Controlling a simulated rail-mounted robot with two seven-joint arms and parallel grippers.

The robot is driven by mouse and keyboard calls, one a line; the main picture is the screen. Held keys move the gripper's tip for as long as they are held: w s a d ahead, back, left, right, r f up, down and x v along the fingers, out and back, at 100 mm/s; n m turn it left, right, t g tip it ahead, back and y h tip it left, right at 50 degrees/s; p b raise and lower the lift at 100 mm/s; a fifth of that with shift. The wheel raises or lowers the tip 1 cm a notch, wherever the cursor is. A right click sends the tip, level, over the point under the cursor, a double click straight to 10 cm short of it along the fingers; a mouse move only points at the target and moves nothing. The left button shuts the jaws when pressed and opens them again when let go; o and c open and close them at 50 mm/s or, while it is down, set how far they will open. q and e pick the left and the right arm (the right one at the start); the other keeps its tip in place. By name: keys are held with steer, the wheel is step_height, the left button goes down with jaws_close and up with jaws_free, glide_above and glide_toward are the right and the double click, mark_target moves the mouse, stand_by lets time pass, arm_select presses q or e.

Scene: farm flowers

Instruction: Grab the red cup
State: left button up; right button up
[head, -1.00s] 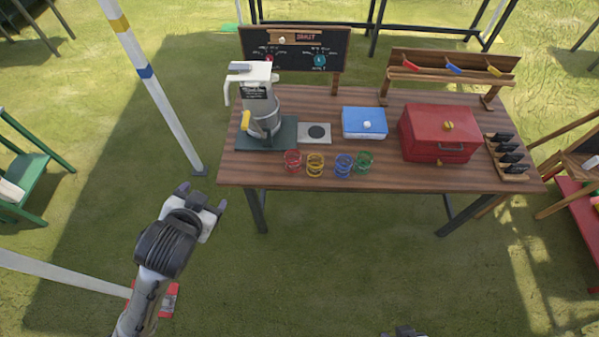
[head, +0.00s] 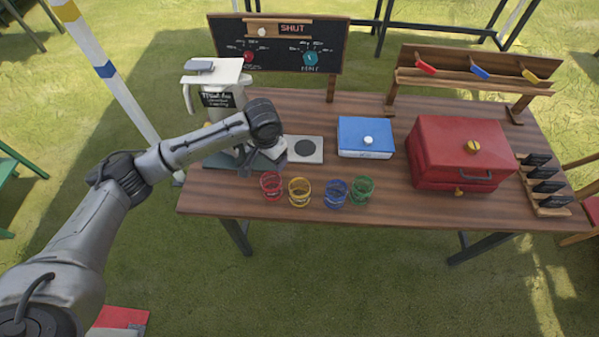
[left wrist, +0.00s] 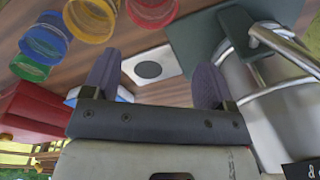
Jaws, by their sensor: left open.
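The red cup (head: 271,187) is a clear, red-tinted cup at the left end of a row of cups along the table's front edge. In the left wrist view the red cup (left wrist: 152,9) is cut off by the top edge, beyond the fingers. My left gripper (head: 264,161) is over the table, just behind the red cup and in front of the white-and-grey machine. In the left wrist view my left gripper (left wrist: 155,77) has its two dark fingers apart with nothing between them. My right gripper is not in view.
A yellow cup (head: 299,192) stands close to the red cup's right, followed by a blue cup (head: 335,193) and a green cup (head: 362,190). The machine (head: 228,93) stands behind my left gripper. A blue box (head: 365,138) and red box (head: 462,153) are further right.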

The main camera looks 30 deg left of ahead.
arm_select(q)
steer(key=n, duration=0.1)
steer(key=n+g+b, duration=0.1)
steer(key=n+b, duration=0.1)
steer(key=n, duration=0.1)
glide_toward(272, 185)
steer(key=shift+s+d+f+h, duration=0.4)
steer(key=shift+s+d+f, duration=0.05)
steer(key=shift+s+f, duration=0.3)
steer(key=shift+a+f+b, duration=0.15)
steer(key=shift+f+b, duration=0.4)
steer(key=shift+f, duration=2.1)
steer(key=c, duration=0.7)
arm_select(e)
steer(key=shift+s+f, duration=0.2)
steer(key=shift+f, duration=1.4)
